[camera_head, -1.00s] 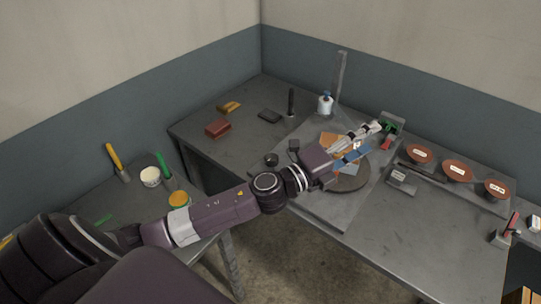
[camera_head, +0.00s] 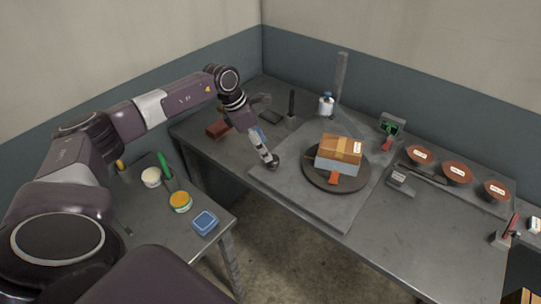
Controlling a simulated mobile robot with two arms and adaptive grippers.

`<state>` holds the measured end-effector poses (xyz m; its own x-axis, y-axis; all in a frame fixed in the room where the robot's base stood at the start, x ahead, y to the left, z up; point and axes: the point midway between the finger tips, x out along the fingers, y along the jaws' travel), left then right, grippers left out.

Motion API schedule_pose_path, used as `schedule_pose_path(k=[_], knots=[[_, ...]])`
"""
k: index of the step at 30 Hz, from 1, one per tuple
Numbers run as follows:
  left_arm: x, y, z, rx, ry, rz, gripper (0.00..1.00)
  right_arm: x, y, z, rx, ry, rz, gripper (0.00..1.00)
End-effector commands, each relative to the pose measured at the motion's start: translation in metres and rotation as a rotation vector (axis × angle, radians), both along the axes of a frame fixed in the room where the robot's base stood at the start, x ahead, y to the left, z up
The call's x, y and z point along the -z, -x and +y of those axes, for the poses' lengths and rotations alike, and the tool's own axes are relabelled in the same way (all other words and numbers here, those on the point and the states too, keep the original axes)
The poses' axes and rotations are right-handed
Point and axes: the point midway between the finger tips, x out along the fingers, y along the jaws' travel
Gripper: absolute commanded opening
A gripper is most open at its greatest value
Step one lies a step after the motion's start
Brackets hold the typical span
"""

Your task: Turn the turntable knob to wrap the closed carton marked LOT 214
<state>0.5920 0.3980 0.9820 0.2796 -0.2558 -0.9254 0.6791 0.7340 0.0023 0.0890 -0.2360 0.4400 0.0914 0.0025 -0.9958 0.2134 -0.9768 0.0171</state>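The carton (camera_head: 340,145) sits on the dark round turntable (camera_head: 350,186). It has a brown top with a paler tape strip, a small white label too small to read, and a pale grey-blue lower part. An orange piece (camera_head: 333,178) shows at its front foot. The black knob (camera_head: 274,163) is at the left of the grey base plate (camera_head: 325,215). My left gripper (camera_head: 268,158) points down at the knob, its fingertips at or against it and partly covering it. I cannot tell whether the fingers grip it. My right gripper is not in view.
A grey post (camera_head: 341,80) and a white bottle (camera_head: 326,105) stand behind the turntable. Several red-brown discs (camera_head: 458,171) lie on the right. A side table holds a blue box (camera_head: 205,222) and an orange-lidded jar (camera_head: 181,202). The front right tabletop is clear.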

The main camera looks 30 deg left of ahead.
Motion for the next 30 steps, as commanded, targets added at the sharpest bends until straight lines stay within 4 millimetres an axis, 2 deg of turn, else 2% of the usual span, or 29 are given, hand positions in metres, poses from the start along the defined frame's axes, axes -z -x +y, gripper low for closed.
schedule_pose_path(k=[3,10,15,21,30], knots=[[0.017,-0.006,-0.007,0.0,0.004,0.002,0.52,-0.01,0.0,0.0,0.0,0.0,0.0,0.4],[0.046,-0.015,-0.015,-0.002,0.004,0.0,0.52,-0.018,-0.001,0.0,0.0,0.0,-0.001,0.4],[0.054,-0.017,-0.017,0.0,0.004,-0.001,0.52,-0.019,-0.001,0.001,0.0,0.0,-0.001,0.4],[0.054,-0.017,-0.017,-0.001,0.004,-0.002,0.52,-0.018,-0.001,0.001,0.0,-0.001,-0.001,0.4],[0.054,-0.017,-0.017,-0.001,0.004,-0.002,0.2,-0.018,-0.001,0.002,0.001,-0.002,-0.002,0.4]])
